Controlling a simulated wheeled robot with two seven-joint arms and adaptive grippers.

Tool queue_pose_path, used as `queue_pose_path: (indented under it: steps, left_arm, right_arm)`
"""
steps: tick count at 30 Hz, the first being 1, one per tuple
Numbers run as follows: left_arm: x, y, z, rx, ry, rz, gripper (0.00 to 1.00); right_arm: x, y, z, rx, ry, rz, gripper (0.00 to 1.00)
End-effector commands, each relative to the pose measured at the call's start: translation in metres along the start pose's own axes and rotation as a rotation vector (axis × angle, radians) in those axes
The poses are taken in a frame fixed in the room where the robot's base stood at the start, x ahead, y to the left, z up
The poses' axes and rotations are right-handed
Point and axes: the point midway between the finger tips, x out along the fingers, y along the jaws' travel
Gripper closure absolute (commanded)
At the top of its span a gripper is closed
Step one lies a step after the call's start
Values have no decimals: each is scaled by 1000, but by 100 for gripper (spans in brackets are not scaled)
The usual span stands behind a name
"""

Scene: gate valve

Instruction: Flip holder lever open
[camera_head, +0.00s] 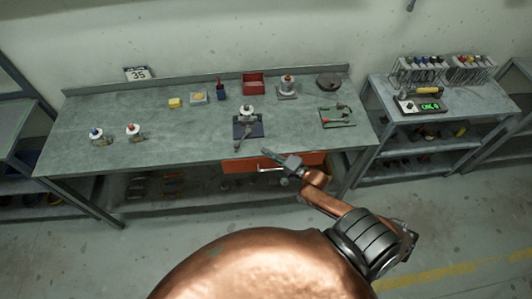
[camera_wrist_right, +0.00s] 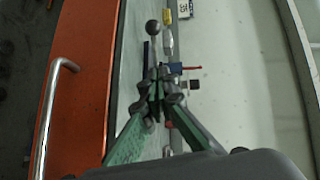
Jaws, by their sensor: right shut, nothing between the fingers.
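The holder is a dark blue base (camera_head: 242,131) on the bench with a small valve (camera_head: 247,111) on it. Its grey lever (camera_head: 240,143) slants toward the bench's front edge and ends in a ball. In the right wrist view the ball knob (camera_wrist_right: 153,28) shows just beyond my fingertips. My right gripper (camera_head: 266,152) is near the front edge, to the right of the lever end. Its green fingers are shut and empty, their tips (camera_wrist_right: 158,78) together. I cannot tell whether they touch the lever. My left gripper is not in view.
An orange drawer (camera_head: 240,165) with a metal handle (camera_wrist_right: 50,105) is under the bench's front edge. Two small valves stand at the left. A red bin (camera_head: 253,83), another valve (camera_head: 287,87) and a dark disc (camera_head: 329,81) are at the back.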

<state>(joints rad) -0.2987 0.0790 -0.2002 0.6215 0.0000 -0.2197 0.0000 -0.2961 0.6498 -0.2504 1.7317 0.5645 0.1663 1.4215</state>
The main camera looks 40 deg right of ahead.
Motion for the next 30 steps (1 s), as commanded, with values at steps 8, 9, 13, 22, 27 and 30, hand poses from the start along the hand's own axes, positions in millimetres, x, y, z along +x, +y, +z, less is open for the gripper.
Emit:
queue_pose_path:
  steps: [8, 9, 13, 22, 27, 30]
  left_arm:
    - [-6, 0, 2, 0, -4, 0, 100]
    - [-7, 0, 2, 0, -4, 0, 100]
    - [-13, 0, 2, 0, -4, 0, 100]
    - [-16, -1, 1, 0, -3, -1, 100]
    - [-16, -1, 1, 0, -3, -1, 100]
    - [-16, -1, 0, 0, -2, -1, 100]
  right_arm:
    - [60, -1, 0, 0, 1, -1, 100]
    - [67, -1, 0, 0, 0, 0, 100]
    - [81, -1, 15, 4, 0, 1, 100]
    - [95, 0, 28, -1, 0, 1, 100]
    - [95, 0, 28, -1, 0, 1, 100]
    - [95, 1, 28, -1, 0, 2, 100]
